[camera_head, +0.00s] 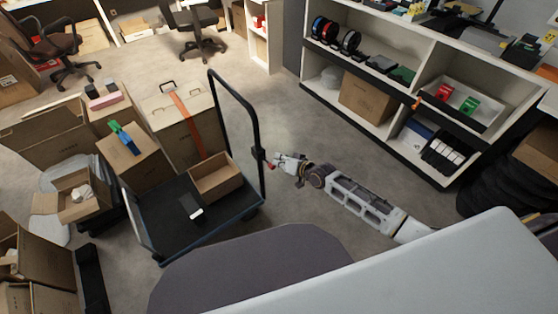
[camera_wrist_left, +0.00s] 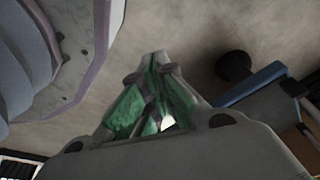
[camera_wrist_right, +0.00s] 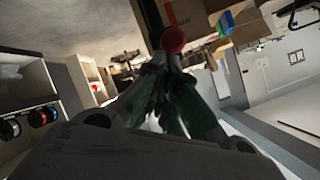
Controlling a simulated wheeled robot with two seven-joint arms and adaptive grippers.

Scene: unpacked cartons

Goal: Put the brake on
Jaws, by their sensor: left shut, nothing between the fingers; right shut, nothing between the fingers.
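The cart (camera_head: 165,225) has a dark deck with a blue edge and a tall black handle frame (camera_head: 233,92). A dark bracket with a small red-tipped lever (camera_head: 270,166) sits on the handle's right upright; it looks like the brake. My right gripper (camera_head: 277,160) is shut and empty, just right of this lever. In the right wrist view, the lever's red round knob (camera_wrist_right: 173,40) is just beyond the fingertips (camera_wrist_right: 160,62); I cannot tell whether they touch. My left gripper (camera_wrist_left: 156,62) is shut and empty, above bare floor, and outside the head view.
More cartons (camera_head: 40,135) crowd the left. A white shelf unit (camera_head: 455,165) stands at the right. Floor is clear between cart and shelf. A caster and blue edge (camera_wrist_left: 255,85) show in the left wrist view.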

